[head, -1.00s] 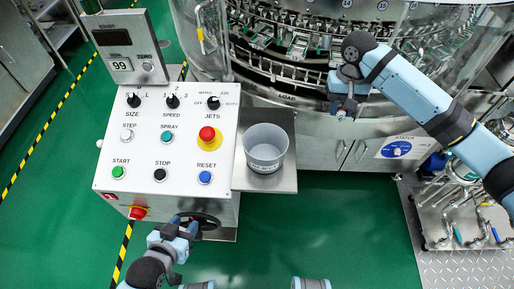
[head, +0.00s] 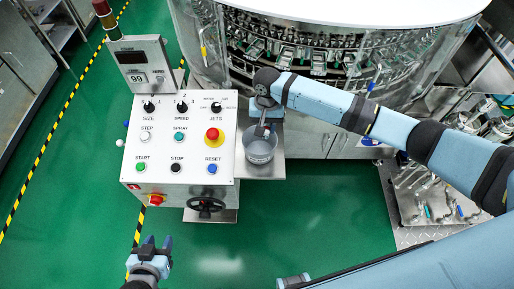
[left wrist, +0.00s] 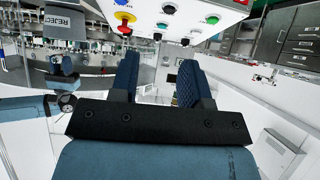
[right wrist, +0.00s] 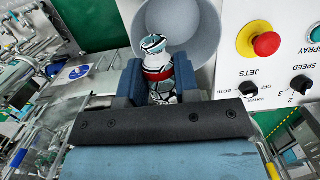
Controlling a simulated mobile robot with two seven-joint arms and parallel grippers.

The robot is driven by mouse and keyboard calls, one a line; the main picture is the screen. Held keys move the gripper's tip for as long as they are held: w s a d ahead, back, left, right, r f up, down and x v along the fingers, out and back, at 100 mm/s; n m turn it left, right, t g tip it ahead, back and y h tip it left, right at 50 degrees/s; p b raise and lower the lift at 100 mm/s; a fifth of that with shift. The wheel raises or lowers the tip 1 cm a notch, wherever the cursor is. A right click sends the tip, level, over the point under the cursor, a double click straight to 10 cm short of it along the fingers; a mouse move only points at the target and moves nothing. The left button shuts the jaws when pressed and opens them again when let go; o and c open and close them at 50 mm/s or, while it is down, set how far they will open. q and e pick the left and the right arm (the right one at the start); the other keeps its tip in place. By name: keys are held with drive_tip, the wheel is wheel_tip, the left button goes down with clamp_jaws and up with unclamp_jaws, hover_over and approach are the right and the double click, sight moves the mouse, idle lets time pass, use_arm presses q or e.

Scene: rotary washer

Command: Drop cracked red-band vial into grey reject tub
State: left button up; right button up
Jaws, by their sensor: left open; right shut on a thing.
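The cracked vial (right wrist: 158,68), clear with dark crack lines and a red band, is between the fingers of my right gripper (right wrist: 160,82) in the right wrist view. My right gripper (head: 264,128) is shut on it, at the grey reject tub (head: 260,150). In the right wrist view the tub (right wrist: 203,25) lies just beyond the vial, its rim around the vial's far end. I cannot tell how deep the vial sits. My left gripper (head: 156,244) is open and empty over the floor at lower left; its spread fingers also show in the left wrist view (left wrist: 157,80).
The tub stands on a metal shelf (head: 270,172) right of the white control panel (head: 205,140) with buttons and knobs. The rotary washer (head: 310,50) stands behind. A handwheel (head: 206,206) is below the panel. The green floor in front is clear.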

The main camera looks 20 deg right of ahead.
drive_tip(key=shift+f+b, duration=0.45)
drive_tip(key=shift+f, duration=0.2)
wheel_tip(320, 180, down, 4)
drive_tip(key=b, duration=0.5)
drive_tip(key=shift+b, duration=0.35)
drive_tip(key=shift+f+b, duration=0.2)
drive_tip(key=shift+b, duration=0.2)
drive_tip(key=o, duration=0.9)
drive_tip(key=shift+o, duration=0.2)
drive_tip(key=shift+r, duration=0.1)
drive_tip(key=r, duration=0.4)
drive_tip(key=w+r, duration=0.1)
drive_tip(key=r, duration=0.8)
drive_tip(key=shift+w+d+r, duration=0.25)
drive_tip(key=shift+w+r, duration=0.05)
drive_tip(key=shift+r, duration=0.05)
